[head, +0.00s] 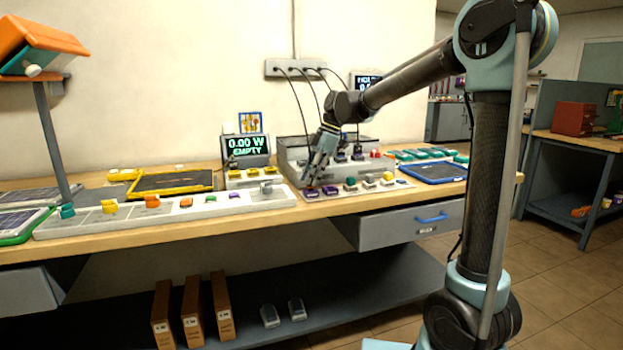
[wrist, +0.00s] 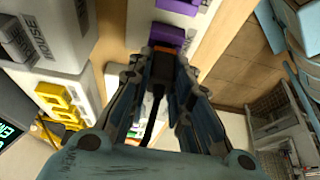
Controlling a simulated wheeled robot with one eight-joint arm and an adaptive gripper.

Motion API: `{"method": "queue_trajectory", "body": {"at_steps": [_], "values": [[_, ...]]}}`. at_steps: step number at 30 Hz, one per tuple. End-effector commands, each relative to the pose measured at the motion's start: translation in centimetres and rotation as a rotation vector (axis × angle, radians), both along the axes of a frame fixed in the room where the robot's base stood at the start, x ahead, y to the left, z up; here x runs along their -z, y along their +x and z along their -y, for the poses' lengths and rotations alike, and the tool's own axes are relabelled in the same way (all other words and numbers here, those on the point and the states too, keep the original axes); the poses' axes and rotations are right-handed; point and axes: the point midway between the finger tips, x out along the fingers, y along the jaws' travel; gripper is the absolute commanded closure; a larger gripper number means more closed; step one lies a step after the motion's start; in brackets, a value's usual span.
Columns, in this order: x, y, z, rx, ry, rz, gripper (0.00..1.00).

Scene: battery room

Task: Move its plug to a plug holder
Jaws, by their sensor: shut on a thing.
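My gripper (wrist: 161,68) is shut on a dark plug (wrist: 160,72); a black cable (wrist: 151,128) runs back from it between the fingers. In the head view my gripper (head: 317,172) points down over the left end of a pale strip with colored holders (head: 404,184). A purple holder (wrist: 166,36) lies right at the plug's tip in the wrist view, and a second purple one (wrist: 180,5) sits beyond it. An orange part shows at the tip. I cannot tell whether the plug touches the holder. In the head view the purple holders (head: 331,190) sit at the strip's left end.
A long grey strip with colored pieces (head: 90,222) lies along the bench's front left. A grey charger box (head: 292,158) stands behind my gripper, with cables hanging from a wall outlet bar (head: 296,68). A display (head: 246,147) reads 0.00 W, EMPTY. A blue tray (head: 434,172) lies right.

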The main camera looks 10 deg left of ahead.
Motion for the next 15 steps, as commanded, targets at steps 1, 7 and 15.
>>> {"method": "queue_trajectory", "body": {"at_steps": [1, 7, 15], "values": [[0.0, 0.0, 0.0, 0.0, 0.0, 0.0, 1.0], [0.08, 0.01, 0.01, 0.0, 0.0, 0.0, 1.0], [0.47, 0.03, 0.01, 0.0, 0.0, 0.0, 1.0]]}}
